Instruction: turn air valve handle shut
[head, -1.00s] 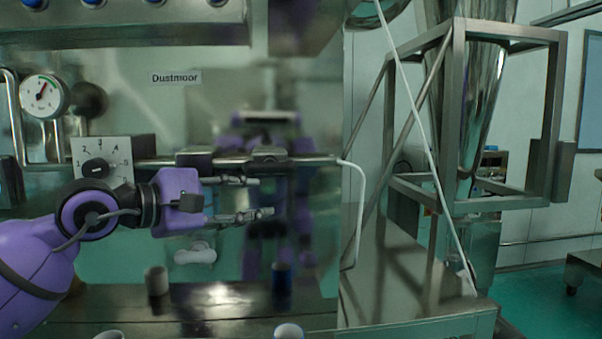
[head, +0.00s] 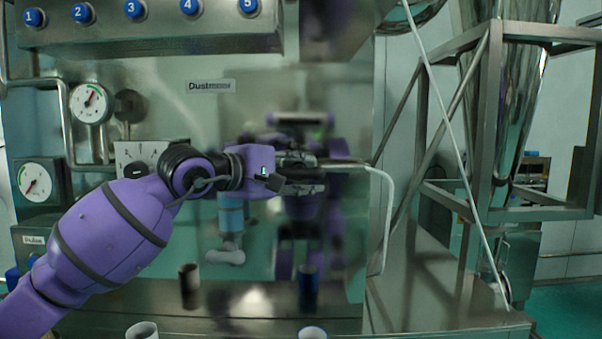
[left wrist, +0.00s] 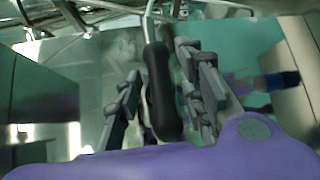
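The air valve's black handle (left wrist: 160,90) shows in the left wrist view, pointing down from a thin metal stem. My left gripper (left wrist: 160,65) is open, with one finger on each side of the handle; a gap shows beside the left finger, and contact on the right is unclear. In the head view my left gripper (head: 300,174) is at the valve on the steel pipe (head: 343,163) and hides the handle and valve body. A white hose (head: 388,215) runs down from the pipe's right end. My right gripper is not in view.
Numbered blue buttons (head: 189,7) line the top. Cups (head: 142,331) (head: 312,332) stand at the front. A steel frame (head: 487,110) stands at right.

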